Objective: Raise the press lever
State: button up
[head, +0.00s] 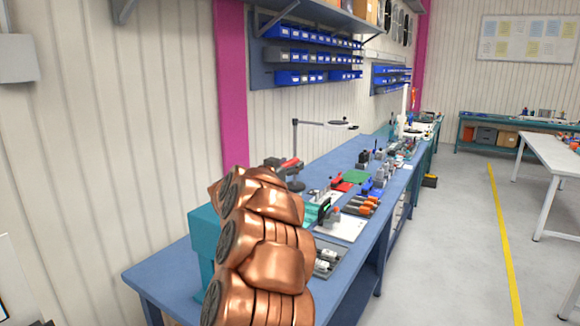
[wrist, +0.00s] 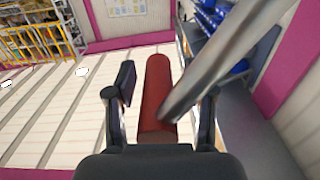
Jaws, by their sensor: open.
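In the wrist view, a red cylindrical handle (wrist: 157,95), which looks like the press lever's grip, lies lengthwise between the two dark fingers of my gripper (wrist: 167,88). The fingers are apart, with a visible gap to the handle on the left; contact on the right is unclear. A blurred grey metal bar (wrist: 225,62) crosses in front of the right finger and partly covers the handle's right side. In the head view, a small red part (head: 290,163) shows just beyond my copper-coloured arm, which hides most of the press area.
A long blue workbench (head: 165,267) runs along the wall, carrying several tools and fixtures. A lamp (head: 325,125) stands over it. Blue bins (head: 305,57) hang on the wall above. A teal box (head: 202,235) sits behind my arm.

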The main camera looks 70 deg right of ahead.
jog(key=shift+a, duration=0.1)
jog(key=v, duration=1.1)
jog(key=shift+a, duration=0.35)
jog(key=shift+w, duration=0.1)
